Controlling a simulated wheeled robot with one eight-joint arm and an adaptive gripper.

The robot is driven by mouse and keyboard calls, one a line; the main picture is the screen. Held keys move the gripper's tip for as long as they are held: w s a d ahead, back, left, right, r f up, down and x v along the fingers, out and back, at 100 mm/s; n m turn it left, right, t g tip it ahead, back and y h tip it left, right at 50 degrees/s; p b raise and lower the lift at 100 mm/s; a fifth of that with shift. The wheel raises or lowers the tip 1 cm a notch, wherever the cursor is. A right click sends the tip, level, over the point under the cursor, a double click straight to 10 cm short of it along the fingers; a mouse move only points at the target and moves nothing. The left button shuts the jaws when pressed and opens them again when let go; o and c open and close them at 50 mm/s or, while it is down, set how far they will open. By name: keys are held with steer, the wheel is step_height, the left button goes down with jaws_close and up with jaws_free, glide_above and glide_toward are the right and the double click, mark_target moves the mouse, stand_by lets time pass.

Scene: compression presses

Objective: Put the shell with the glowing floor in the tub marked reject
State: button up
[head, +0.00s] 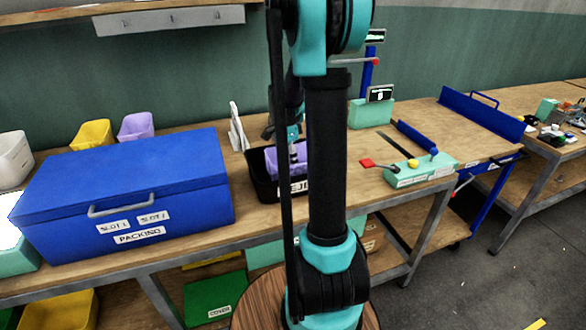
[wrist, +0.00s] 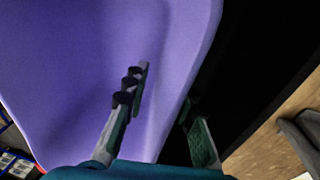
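A purple shell (head: 290,160) is inside a black tub (head: 262,176) whose front label shows "REJE", partly hidden by my arm. In the wrist view the purple shell (wrist: 70,60) fills the left and middle, and the tub's dark inside (wrist: 250,70) lies to its right. My gripper (wrist: 168,85) is at the shell's wall, one finger over its inner side and the other past its edge. The fingertips are apart with the wall between; whether they press on it I cannot tell. No glow shows on the part of the shell's surface in view.
A blue packing box (head: 130,190) stands left of the tub. A bright white-topped teal block (head: 22,262) is at the left edge. A teal lever fixture (head: 420,170) is at right.

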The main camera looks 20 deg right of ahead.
step_height(320, 180, up, 10)
steer(key=w+a, duration=0.1)
steer(key=shift+w+r, duration=0.15)
